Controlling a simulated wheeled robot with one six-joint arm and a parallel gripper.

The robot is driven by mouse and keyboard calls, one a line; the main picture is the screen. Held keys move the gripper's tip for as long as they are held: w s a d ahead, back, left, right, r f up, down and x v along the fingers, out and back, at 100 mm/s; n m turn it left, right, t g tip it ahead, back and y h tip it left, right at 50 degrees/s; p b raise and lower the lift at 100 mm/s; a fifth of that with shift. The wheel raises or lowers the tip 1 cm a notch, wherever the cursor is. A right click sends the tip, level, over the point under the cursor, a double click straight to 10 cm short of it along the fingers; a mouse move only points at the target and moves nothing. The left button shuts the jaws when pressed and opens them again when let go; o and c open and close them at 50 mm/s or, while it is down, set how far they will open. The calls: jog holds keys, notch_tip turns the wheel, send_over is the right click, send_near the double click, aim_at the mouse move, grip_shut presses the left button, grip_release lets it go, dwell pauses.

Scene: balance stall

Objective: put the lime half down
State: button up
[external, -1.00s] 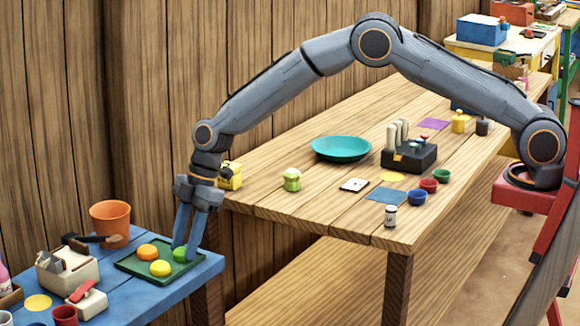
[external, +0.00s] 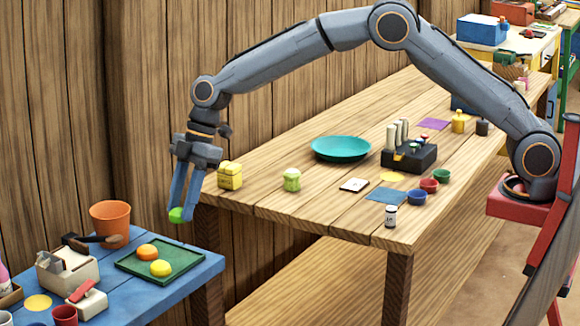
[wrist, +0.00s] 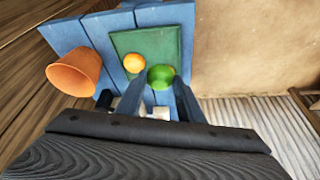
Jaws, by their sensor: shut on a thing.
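My gripper (external: 183,212) is shut on the lime half (external: 176,215), a small bright green piece held between its fingertips. It is in the air above the right edge of the blue table. In the wrist view the lime half (wrist: 160,77) shows at the fingertips with the green tray (wrist: 155,42) behind it. In the external view the green tray (external: 188,262) lies on the blue table (external: 130,300) and holds an orange half (external: 148,252) and a yellow half (external: 161,268). The orange half also shows in the wrist view (wrist: 133,62).
An orange pot (external: 110,222) stands behind the tray; a dark-headed tool (external: 90,241) lies left of it.

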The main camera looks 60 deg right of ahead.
jog(key=s+d+f+p, duration=0.1)
jog(key=s+d, duration=0.2)
jog(key=d, duration=1.6)
jog(key=s+d+f, duration=0.1)
jog(key=s+d, duration=0.3)
jog(key=d, duration=1.4)
jog(key=s+d, duration=0.9)
jog(key=d, duration=0.2)
jog(key=f, duration=0.2)
jog(key=f+p, duration=0.1)
jog(key=f, duration=0.1)
jog(key=f+p, duration=0.1)
jog(key=shift+d+f, duration=0.25)
jog(key=shift+f, duration=0.15)
jog(key=shift+f+p, duration=0.75)
jog(key=shift+f, duration=1.65)
jog(key=shift+f, duration=0.2)
jog(key=o, duration=1)
jog(key=shift+r, duration=0.2)
